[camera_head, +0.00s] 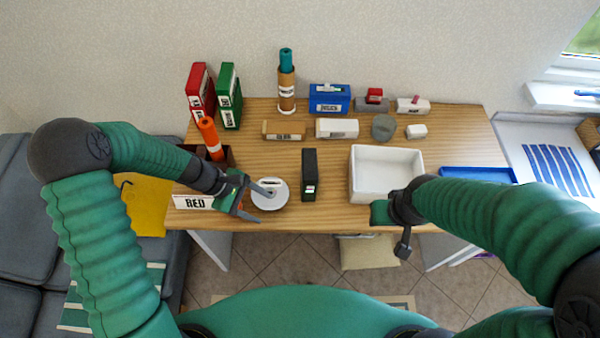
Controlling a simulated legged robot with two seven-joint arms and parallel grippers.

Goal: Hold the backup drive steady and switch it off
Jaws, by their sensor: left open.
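A black upright box (309,172), which looks like the backup drive, stands on the wooden table near the front middle. A small green mark shows low on its front; its switch is too small to make out. My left gripper (254,204) is open, to the left of the black box and apart from it. Its fingers are at the left edge of a white round dish (271,201) with a small pale object on it. My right gripper (401,240) is at the table's front edge, right of the box and below the white tray; its jaws do not show clearly.
A white tray (355,193) stands right of the black box. Red and green binders (229,96), a teal-topped tube (286,85), a blue box (330,99) and small blocks line the back. An orange cylinder (210,138) stands left. Bare wood surrounds the black box.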

